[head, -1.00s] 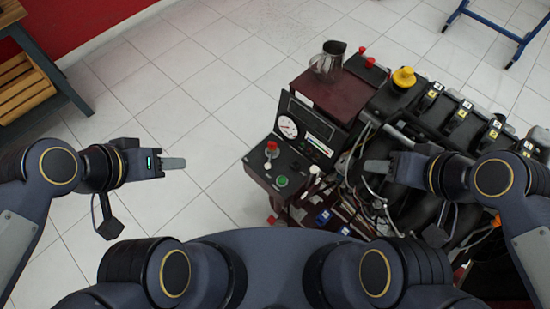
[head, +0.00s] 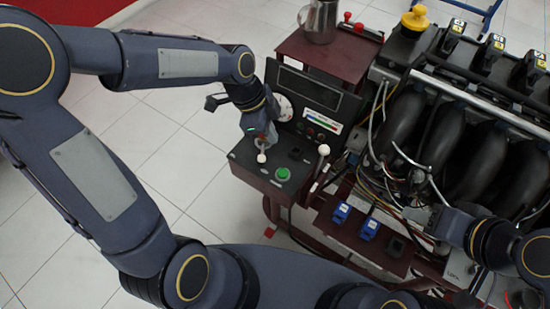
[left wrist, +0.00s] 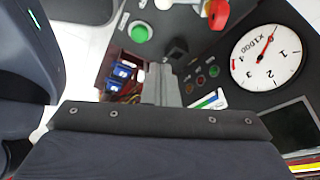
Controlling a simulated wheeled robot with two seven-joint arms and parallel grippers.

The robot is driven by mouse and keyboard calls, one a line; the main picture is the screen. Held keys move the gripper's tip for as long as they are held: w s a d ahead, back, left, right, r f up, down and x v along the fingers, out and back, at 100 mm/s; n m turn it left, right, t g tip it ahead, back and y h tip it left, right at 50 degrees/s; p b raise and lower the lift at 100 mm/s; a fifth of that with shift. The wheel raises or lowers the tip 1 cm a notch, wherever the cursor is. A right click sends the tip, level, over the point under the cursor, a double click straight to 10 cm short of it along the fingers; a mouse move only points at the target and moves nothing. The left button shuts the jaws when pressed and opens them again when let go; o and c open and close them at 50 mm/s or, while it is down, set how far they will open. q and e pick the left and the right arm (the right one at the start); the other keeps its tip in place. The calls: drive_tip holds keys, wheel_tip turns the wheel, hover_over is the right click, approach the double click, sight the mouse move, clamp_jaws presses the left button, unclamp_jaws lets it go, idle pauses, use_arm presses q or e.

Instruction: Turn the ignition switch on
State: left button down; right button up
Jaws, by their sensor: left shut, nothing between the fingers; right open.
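The black control panel (head: 248,158) is on the front left of the engine trainer. A small black switch (head: 295,153), possibly the ignition switch, stands on it behind the green button (head: 283,174). The switch also shows in the left wrist view (left wrist: 176,48), just beyond my fingertips. Its position is too small to read. My left gripper (head: 262,143) is shut and empty over the panel, left of the switch in the head view. It hides the red knob there, which shows in the left wrist view (left wrist: 218,13). My right gripper (head: 436,220) is open by the engine's front edge.
A white-tipped lever (head: 261,158) is close below my left fingertips in the head view. Another white knob (head: 323,150) stands right of the switch. The dial gauge (left wrist: 268,57) and display rise behind the panel. Blue-topped connectors (head: 341,212) and loose wires lie to the right.

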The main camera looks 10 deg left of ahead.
sight(262, 146)
use_arm(q)
drive_tip(key=b+x, duration=0.2)
drive_tip(key=x, duration=0.8)
drive_tip(key=shift+a+f, duration=0.15)
drive_tip(key=shift+f, duration=0.05)
drive_tip(key=a, duration=0.2)
drive_tip(key=shift+s+a+r, duration=0.15)
drive_tip(key=shift+a, duration=0.75)
